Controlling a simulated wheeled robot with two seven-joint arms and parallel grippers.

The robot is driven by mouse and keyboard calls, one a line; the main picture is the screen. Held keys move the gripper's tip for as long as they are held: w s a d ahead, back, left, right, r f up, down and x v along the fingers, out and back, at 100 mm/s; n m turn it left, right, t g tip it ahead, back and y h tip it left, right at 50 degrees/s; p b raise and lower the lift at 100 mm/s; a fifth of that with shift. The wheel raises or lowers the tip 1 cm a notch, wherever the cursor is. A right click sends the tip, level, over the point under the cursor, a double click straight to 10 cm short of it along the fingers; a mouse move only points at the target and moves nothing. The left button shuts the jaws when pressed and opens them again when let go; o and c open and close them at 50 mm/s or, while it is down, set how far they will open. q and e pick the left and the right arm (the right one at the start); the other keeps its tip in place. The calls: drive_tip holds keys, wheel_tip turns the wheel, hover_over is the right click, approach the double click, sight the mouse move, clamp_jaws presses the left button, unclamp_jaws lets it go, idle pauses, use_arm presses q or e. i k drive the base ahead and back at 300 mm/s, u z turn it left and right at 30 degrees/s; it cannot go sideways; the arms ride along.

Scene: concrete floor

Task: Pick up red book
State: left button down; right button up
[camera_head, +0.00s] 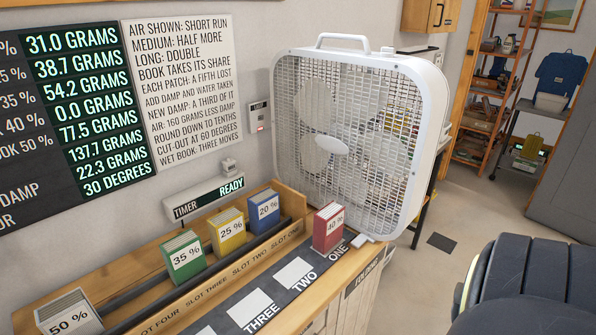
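The red book (328,227) is a small thick block with a white label reading 40 %. It stands upright on the dark strip (277,307) at the front of the wooden bench, by the word ONE. It is in front of the lower left part of the white box fan (350,140) and left of the fan's foot. Nothing is holding it. Neither of my grippers is in view.
White pads (293,273) lie on the strip. A dark, rounded ribbed object (525,278) fills the lower right. Open floor shows beyond the bench.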

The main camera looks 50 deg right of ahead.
sight(329, 222)
drive_tip(key=z, duration=1.8)
